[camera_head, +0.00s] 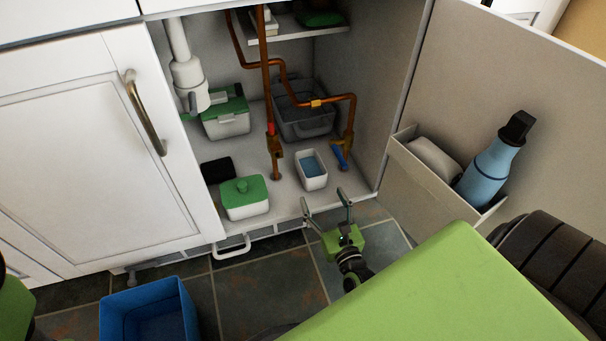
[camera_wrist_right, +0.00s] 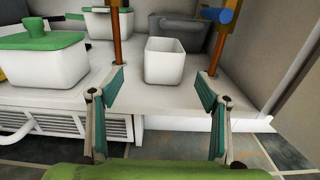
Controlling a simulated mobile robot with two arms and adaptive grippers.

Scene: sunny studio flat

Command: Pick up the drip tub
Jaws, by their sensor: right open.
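The drip tub (camera_head: 312,183) is a small white open-topped tub with blue inside, standing upright on the cabinet floor between two copper pipes. In the right wrist view the tub (camera_wrist_right: 164,68) stands ahead, between the fingertips in the picture. My right gripper (camera_head: 325,202) is open and empty in front of the cabinet's front edge, short of the tub and not touching it. Its two fingers also show in the right wrist view (camera_wrist_right: 160,82). My left gripper is out of view.
A green-lidded white box (camera_head: 245,206) stands left of the tub. Copper pipes (camera_head: 275,155) rise close to the tub. A grey bin (camera_head: 304,122) stands behind. The open door (camera_head: 510,75) bounds the right. A blue bin (camera_head: 150,292) stands on the floor.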

